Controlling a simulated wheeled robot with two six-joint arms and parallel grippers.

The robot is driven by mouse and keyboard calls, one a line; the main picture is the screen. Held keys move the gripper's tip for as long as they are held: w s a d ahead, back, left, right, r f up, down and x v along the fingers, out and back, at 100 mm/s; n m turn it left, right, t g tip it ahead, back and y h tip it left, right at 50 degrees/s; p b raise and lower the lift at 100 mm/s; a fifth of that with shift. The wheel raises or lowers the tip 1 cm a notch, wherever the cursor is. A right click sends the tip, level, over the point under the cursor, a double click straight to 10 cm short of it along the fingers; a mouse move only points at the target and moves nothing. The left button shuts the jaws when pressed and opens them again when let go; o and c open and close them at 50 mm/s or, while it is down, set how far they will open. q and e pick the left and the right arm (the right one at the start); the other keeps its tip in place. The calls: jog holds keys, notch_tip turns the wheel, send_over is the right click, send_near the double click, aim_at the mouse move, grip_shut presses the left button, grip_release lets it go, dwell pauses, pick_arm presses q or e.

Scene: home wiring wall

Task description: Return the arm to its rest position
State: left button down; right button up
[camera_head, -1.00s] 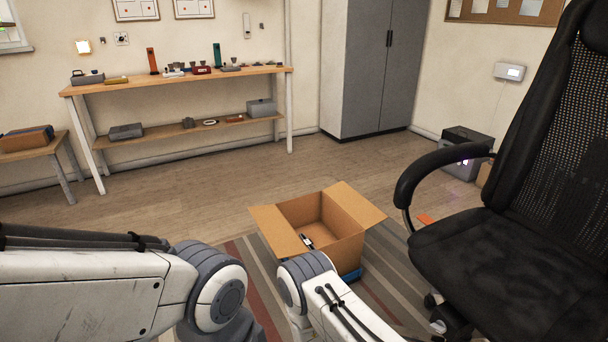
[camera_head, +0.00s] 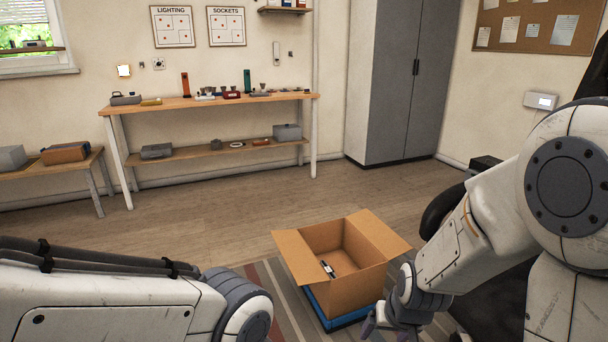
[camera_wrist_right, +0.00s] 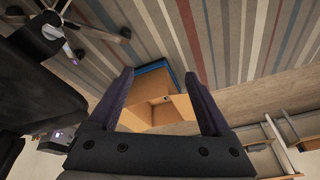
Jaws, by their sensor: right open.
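My right arm comes in from the right in the head view, with its gripper (camera_head: 385,326) low beside the right side of the open cardboard box. In the right wrist view my right gripper (camera_wrist_right: 157,90) has its two dark fingers spread wide with nothing held between them. The cardboard box shows beyond the fingers. My left arm (camera_head: 120,305) lies along the lower left of the head view; its gripper is out of the frame.
An open cardboard box (camera_head: 300,257) stands on a blue base (camera_head: 340,322) on the striped rug, with a small dark and white item inside. A black office chair is partly hidden behind my right arm. A workbench (camera_head: 220,101) stands along the wall; the floor before it is clear.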

jog(key=s+d+r+n+g, duration=0.1)
jog(key=s+d+r, duration=0.1)
jog(key=s, duration=0.4)
jog(key=s+a+r+n+g, duration=0.2)
jog(key=s+a+r+n, duration=0.15)
jog(key=s+a, duration=0.35)
jog(key=s+a+r+n+g, duration=0.1)
jog(key=s+a+r+n, duration=0.25)
jog(key=s+a, duration=0.3)
notch_tip(320, 180, up, 31)
jog(key=p, duration=3.2)
jog(key=shift+y, duration=0.3)
